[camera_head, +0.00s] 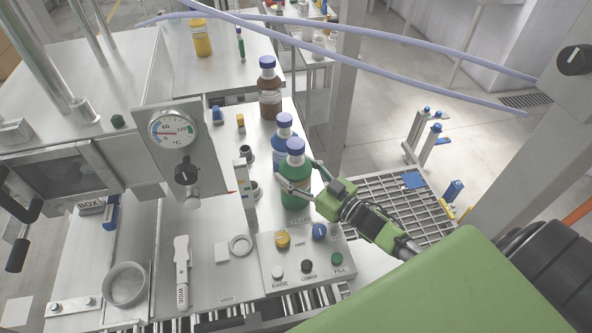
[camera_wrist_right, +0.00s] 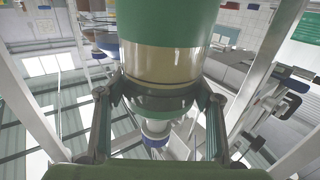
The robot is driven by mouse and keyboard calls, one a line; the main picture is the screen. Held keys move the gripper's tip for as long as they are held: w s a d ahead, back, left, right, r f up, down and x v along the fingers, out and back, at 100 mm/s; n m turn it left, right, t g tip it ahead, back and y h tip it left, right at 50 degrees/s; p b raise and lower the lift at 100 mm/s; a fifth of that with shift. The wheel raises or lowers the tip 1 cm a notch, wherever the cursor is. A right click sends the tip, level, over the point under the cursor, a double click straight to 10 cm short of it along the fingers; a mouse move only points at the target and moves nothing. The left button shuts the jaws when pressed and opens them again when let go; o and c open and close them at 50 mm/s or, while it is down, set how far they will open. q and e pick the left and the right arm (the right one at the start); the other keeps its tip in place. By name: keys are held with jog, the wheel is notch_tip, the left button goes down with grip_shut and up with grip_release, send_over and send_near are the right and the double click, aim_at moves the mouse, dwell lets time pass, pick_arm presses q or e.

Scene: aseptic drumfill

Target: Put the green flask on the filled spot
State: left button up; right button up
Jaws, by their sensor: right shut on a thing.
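The green flask (camera_head: 296,188) has a purple-blue cap and stands upright near the panel's back edge. My right gripper (camera_head: 298,184) is shut on it, its fingers around the flask's body. In the right wrist view the green flask (camera_wrist_right: 165,65) fills the middle, with a pale band, and the fingers are on either side of it. A label that seems to read FILLED (camera_head: 300,221) lies just in front of the flask's base. I cannot tell whether the base touches the surface. The spot itself is mostly hidden. My left gripper is not in view.
A blue flask (camera_head: 282,152) stands close behind the green one, and a brown flask (camera_head: 270,98) farther back. A yellow flask (camera_head: 201,38) is at the back left. The knob-and-button panel (camera_head: 272,262) lies in front. A temperature gauge (camera_head: 172,131) stands left.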

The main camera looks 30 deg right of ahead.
aim_at(308, 179)
jog(key=o, duration=2)
jog(key=shift+s+r, duration=0.1)
jog(key=shift+s, duration=0.1)
jog(key=p+v, duration=0.2)
jog(key=v, duration=0.5)
jog(key=shift+s+p, duration=0.1)
jog(key=shift+p, duration=0.3)
